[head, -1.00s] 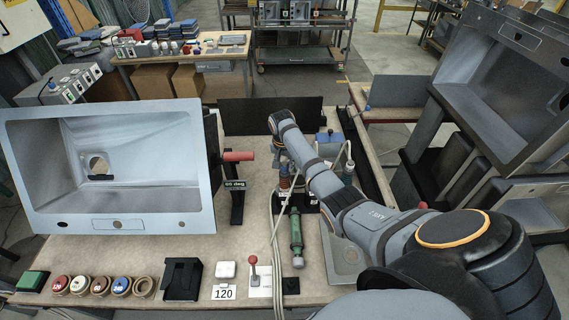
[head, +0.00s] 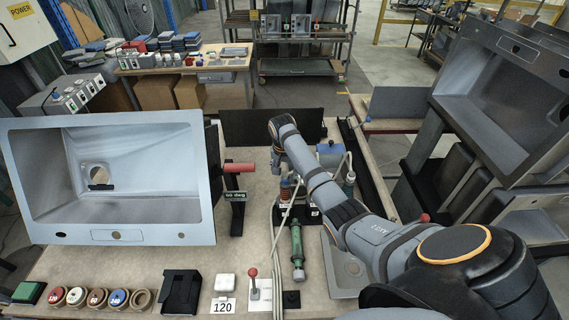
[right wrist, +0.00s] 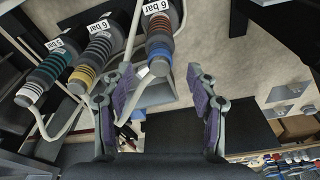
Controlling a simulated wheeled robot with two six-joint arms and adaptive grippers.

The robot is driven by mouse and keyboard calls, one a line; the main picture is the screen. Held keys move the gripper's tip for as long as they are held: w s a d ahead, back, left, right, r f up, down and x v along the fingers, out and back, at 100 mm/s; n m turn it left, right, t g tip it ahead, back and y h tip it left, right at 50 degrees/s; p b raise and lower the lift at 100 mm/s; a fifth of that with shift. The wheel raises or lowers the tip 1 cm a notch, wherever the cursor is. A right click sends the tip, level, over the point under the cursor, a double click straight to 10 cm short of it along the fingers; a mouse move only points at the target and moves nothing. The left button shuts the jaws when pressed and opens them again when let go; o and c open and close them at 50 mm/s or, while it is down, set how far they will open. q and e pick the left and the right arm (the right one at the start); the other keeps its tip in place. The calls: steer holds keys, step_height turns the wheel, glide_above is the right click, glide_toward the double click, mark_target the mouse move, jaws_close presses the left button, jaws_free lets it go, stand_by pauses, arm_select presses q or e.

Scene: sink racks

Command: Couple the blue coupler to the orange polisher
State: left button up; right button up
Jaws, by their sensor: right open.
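My right gripper (right wrist: 151,84) is open in the right wrist view, with its purple-padded fingers apart and nothing clearly held. Ahead of it stand several ringed cylinders with pressure labels. One has orange-brown rings and a blue ring (right wrist: 159,55) near its tip; I cannot tell whether that ring is the blue coupler. Beside it are a yellow-ringed cylinder (right wrist: 90,63) and a teal-ringed one (right wrist: 43,77). In the head view the brown-and-blue cylinder (head: 288,188) is partly behind my right arm. I cannot clearly pick out the orange polisher. My left gripper is out of view.
A green cylindrical tool (head: 297,245) lies at the middle of the bench beside pale hoses. A large steel sink (head: 115,225) stands left, near a red-handled stand (head: 237,168). Coloured round pieces (head: 98,297) line the front edge. Another sink unit (head: 478,110) stands right.

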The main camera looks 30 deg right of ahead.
mark_target(284, 187)
step_height(284, 187, up, 8)
steer(key=shift+s+a+r, duration=0.2)
steer(key=shift+s+a, duration=0.25)
stand_by(0.4)
